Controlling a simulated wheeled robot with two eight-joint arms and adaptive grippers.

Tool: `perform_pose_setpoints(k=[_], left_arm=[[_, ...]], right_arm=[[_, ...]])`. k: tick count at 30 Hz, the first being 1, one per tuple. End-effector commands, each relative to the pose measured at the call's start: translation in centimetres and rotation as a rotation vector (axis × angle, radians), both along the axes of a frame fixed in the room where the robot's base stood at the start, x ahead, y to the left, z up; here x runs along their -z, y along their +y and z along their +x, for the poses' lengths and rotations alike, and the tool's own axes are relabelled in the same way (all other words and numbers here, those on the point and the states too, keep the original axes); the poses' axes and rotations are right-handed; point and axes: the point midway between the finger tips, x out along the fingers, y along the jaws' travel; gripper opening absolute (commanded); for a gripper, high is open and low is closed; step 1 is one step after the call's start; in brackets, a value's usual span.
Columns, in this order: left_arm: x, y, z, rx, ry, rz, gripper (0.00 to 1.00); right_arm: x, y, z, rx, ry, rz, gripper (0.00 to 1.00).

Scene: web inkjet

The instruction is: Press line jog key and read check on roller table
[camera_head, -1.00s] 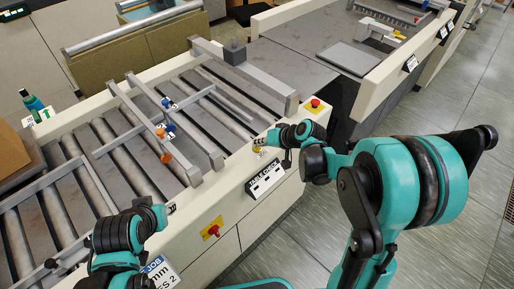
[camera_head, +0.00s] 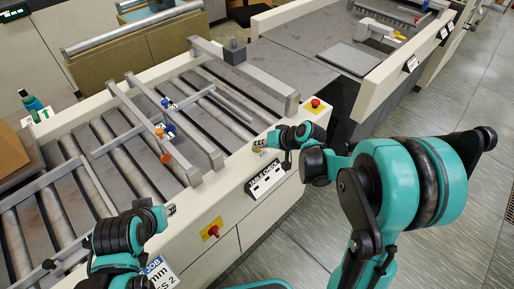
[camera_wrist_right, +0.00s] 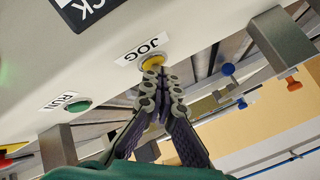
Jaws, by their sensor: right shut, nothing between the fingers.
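The yellow jog key (camera_wrist_right: 152,61) sits beside a JOG label (camera_wrist_right: 142,48) on the cream side rail, in the wrist view. My right gripper (camera_wrist_right: 153,71) is shut and empty, with its fingertips right at the key, overlapping its edge; I cannot tell whether it is pressed in. In the head view the right gripper (camera_head: 262,144) is over the rail of the roller table (camera_head: 230,114). A black-and-white CHECK sign (camera_head: 268,181) hangs on the rail's front below it. My left gripper (camera_head: 171,209) is over the near rail at lower left; its fingers are too small to judge.
A green key (camera_wrist_right: 78,105) with a RUN label (camera_wrist_right: 64,101) is beside the jog key. Red buttons on yellow plates sit on the rail end (camera_head: 315,104) and front (camera_head: 212,231). Metal bars with orange and blue knobs cross the rollers. The grey floor at right is open.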

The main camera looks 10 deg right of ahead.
Motion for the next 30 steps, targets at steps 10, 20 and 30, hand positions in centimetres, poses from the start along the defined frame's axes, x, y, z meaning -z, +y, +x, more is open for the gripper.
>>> perform_pose_setpoints(k=[10, 20, 30], left_arm=[[-1.2, 0.0, 0.0, 0.0, 0.0, 0.0, 0.32], [-1.2, 0.0, 0.0, 0.0, 0.0, 0.0, 0.32], [-3.1, 0.0, 0.0, 0.0, 0.0, 0.0, 0.32]], right_arm=[[-1.6, 0.0, 0.0, -0.001, 0.001, 0.0, 0.0], [-1.7, 0.0, 0.0, 0.0, 0.0, 0.0, 0.0], [-3.9, 0.0, 0.0, 0.0, 0.0, 0.0, 0.0]])
